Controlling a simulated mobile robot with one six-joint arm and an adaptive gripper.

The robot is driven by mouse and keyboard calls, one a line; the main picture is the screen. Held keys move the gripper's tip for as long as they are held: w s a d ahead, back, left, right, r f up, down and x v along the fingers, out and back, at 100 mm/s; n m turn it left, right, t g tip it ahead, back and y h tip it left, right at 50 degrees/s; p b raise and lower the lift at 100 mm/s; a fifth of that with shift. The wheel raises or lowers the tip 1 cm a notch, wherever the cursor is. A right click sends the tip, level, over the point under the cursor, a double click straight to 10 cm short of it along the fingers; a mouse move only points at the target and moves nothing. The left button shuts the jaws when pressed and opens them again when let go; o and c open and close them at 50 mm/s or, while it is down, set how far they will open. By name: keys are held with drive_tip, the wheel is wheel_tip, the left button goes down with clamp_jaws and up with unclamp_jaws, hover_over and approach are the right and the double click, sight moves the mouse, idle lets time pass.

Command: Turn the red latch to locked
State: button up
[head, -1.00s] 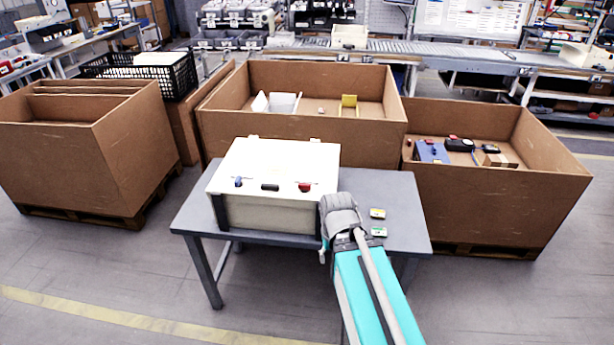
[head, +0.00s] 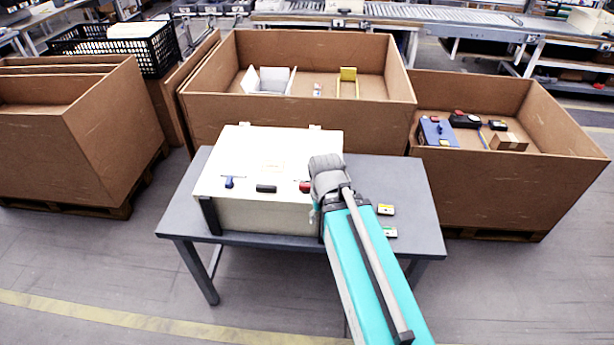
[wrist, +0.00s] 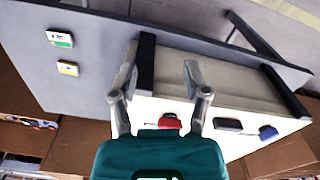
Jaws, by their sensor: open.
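A white case (head: 268,150) stands closed on a grey table (head: 415,185). The red latch (head: 305,187) is at the right end of its front top edge, partly covered by my wrist in the head view. A black handle (head: 266,188) and a blue latch (head: 229,183) sit left of it. In the wrist view my gripper (wrist: 160,72) is open and empty, with its fingers spread over the case's front side. The red latch (wrist: 169,121) shows between the fingers, near the gripper's body, and its lower part is hidden. I cannot tell whether anything touches it.
Two small labelled pieces, one yellow-marked (head: 386,209) and one green-marked (head: 390,231), lie on the table right of the case. Large brown boxes stand behind the table, to the left (head: 100,150) and right (head: 510,190). The table's right part is otherwise clear.

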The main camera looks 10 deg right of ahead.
drive_tip(key=shift+w+a, duration=0.15)
drive_tip(key=shift+w, duration=0.3)
drive_tip(key=shift+w+r, duration=0.1)
wheel_tip(320, 180, up, 10)
drive_tip(key=n+p, duration=1)
drive_tip(key=n, duration=0.5)
hover_over(306, 185)
drive_tip(key=shift+f, duration=0.2)
wheel_tip(306, 185, down, 14)
drive_tip(key=b, duration=1.3)
drive_tip(key=shift+r+b, duration=0.25)
drive_tip(key=shift+b, duration=0.1)
